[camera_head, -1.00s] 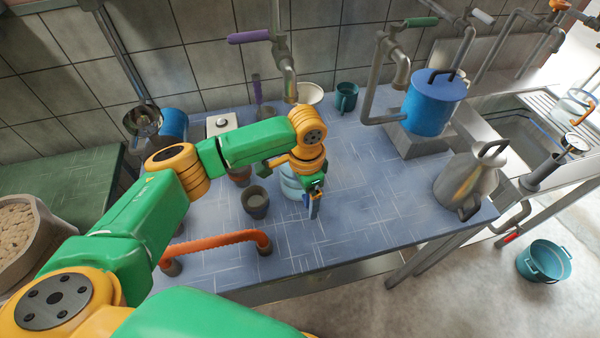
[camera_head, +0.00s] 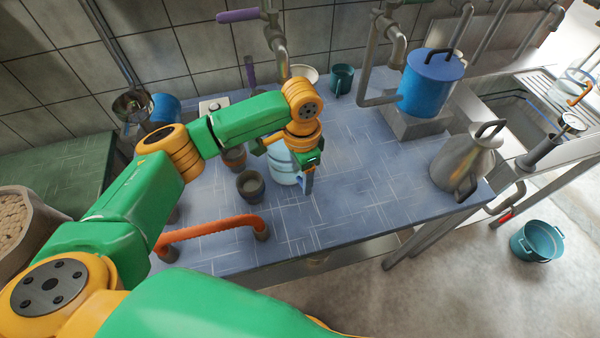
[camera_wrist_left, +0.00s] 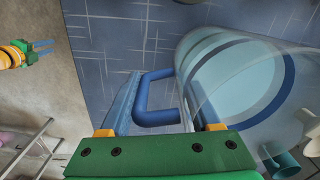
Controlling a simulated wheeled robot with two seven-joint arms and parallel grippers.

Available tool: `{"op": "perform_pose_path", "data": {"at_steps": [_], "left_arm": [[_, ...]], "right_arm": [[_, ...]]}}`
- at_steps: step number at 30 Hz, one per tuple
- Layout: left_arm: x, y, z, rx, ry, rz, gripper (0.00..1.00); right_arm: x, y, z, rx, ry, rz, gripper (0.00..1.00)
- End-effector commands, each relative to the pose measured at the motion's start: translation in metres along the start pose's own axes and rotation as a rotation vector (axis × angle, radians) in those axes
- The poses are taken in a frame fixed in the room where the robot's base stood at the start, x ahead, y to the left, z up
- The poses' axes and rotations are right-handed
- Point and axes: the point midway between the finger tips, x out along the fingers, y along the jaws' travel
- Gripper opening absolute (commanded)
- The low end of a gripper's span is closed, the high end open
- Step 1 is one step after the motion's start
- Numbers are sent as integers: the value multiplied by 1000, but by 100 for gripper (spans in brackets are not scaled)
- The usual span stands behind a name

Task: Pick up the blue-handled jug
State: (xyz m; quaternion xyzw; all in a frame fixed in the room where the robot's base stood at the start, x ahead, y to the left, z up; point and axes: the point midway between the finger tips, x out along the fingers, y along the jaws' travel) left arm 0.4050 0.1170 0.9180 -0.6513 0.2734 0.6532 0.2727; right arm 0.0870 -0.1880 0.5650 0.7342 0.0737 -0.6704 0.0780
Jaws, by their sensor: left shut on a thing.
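The blue-handled jug (camera_head: 283,163) is pale, translucent blue with darker blue bands. In the head view it stands upright at the table's middle, partly hidden by my left arm. My left gripper (camera_head: 308,184) is at its right side, shut on its handle. In the left wrist view the jug (camera_wrist_left: 245,75) fills the right side, and its blue U-shaped handle (camera_wrist_left: 142,100) lies between the fingers of my left gripper (camera_wrist_left: 165,98). I cannot tell whether the base touches the table. My right gripper (camera_wrist_left: 42,47) shows small at the left of the wrist view, its opening unclear.
A dark cup (camera_head: 250,184) stands just left of the jug. An orange curved handle (camera_head: 210,229) is near the table's front edge. A metal jug (camera_head: 462,165) stands at the right, and a blue lidded pot (camera_head: 425,92) at the back. The table between is clear.

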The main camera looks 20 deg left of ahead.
Motion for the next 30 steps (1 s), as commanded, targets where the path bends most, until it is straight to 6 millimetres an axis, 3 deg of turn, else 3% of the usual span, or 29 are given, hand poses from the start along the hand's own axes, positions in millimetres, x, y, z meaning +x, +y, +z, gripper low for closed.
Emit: {"op": "perform_pose_path", "data": {"at_steps": [3, 8, 11, 16, 21, 30], "left_arm": [[-18, 0, -2, 0, 7, -3, 0], [-51, 21, -23, 4, 8, -2, 0], [-79, 38, -39, 5, 9, -3, 0], [-101, 74, -75, 2, 3, -1, 0], [-114, 92, -94, -1, 3, -1, 0], [-118, 99, -100, 0, 1, -1, 0]], "right_arm": [[8, 0, 1, 0, 0, 0, 34], [13, 0, 1, 0, 0, 0, 34], [17, 0, 2, 0, 0, 1, 34], [25, 0, 3, 0, -1, 1, 34], [23, 1, 3, 0, -1, 1, 34], [22, 0, 3, 0, -1, 1, 34]]}}
